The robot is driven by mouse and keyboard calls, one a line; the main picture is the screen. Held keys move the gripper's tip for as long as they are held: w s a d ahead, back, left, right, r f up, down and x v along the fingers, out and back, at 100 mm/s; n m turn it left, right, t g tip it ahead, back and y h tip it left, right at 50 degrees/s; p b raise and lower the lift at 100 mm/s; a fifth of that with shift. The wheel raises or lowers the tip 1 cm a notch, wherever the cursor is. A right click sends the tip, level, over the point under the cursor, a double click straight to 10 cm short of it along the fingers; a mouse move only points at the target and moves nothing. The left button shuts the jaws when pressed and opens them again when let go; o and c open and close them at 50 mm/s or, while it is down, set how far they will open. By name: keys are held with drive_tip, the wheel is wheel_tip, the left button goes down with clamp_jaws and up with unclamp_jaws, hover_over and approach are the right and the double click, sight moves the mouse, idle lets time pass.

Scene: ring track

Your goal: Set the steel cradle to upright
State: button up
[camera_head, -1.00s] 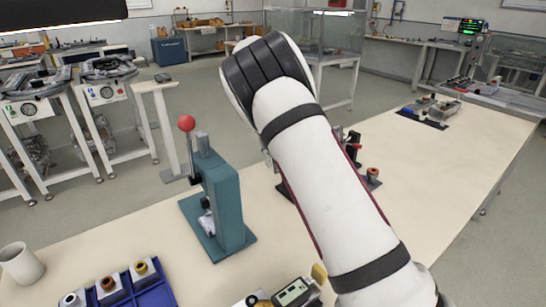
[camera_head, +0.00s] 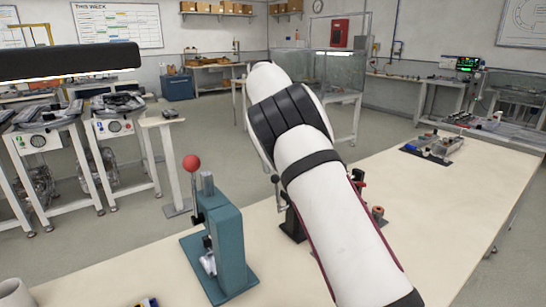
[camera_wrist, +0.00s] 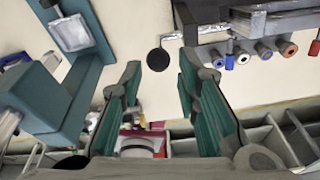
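My gripper (camera_wrist: 160,95) is open in the wrist view, its two teal-padded fingers apart with nothing between them. A round black knob (camera_wrist: 158,60) shows just beyond the fingertips, near the middle. A grey steel assembly (camera_wrist: 275,22), possibly the steel cradle, is at the upper right, with a short rod toward the knob. I cannot tell whether the knob is joined to it. In the head view, a dark fixture (camera_head: 292,224) stands on the bench, partly hidden by my arm. My gripper is not visible there.
A teal press (camera_head: 228,250) with a red ball lever stands left of my arm; it also fills the wrist view's left side. A compartment tray (camera_wrist: 270,140) lies along the bottom of the wrist view. The bench (camera_head: 450,190) has bare room at right.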

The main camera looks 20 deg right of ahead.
drive_tip(key=shift+v, duration=0.85)
drive_tip(key=shift+c, duration=0.6)
drive_tip(key=shift+d, duration=0.1)
drive_tip(key=c, duration=0.4)
drive_tip(key=s+d+f+y, duration=0.2)
drive_tip(key=d, duration=0.1)
drive_tip(key=s+d+f+y, duration=0.1)
drive_tip(key=shift+d+g+p, duration=0.15)
drive_tip(key=shift+g+p, duration=0.25)
clamp_jaws()
drive_tip(key=s+d+f+m+t+y+p, duration=0.35)
drive_tip(key=s+d+m+t+y, duration=0.4)
drive_tip(key=s+t+y, duration=0.5)
drive_tip(key=w+a+g+y+p, duration=0.1)
drive_tip(key=w+a, duration=0.8)
drive_tip(key=shift+w, duration=0.2)
